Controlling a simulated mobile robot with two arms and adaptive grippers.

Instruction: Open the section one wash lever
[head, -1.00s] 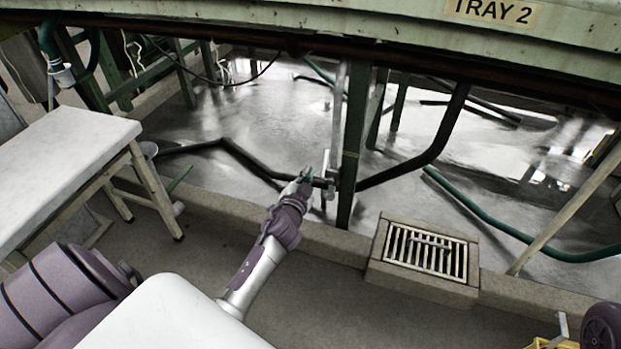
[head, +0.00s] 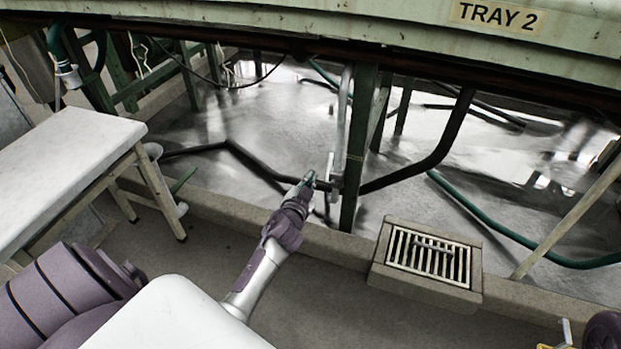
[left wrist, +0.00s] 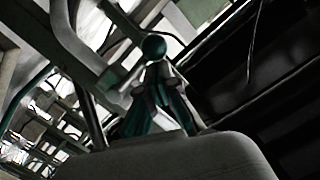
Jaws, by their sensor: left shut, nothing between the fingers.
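The wash lever is a pale, narrow upright handle (head: 330,166) beside the grey vertical pipe (head: 342,115), next to a green leg under the tray. My left gripper (head: 310,178) is just left of the lever handle in the head view, fingers shut with nothing between them. I cannot tell whether it touches the lever. In the left wrist view the teal-padded fingers (left wrist: 156,95) are together, and a round dark-teal knob shape (left wrist: 154,46) shows just beyond them.
The basin edge labelled TRAY 2 (head: 497,15) crosses overhead. A green leg (head: 357,160) and black hose (head: 400,175) are close to the gripper. A pale table (head: 70,165) stands left, a floor drain grate (head: 430,258) right. The wet floor behind the kerb holds several hoses.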

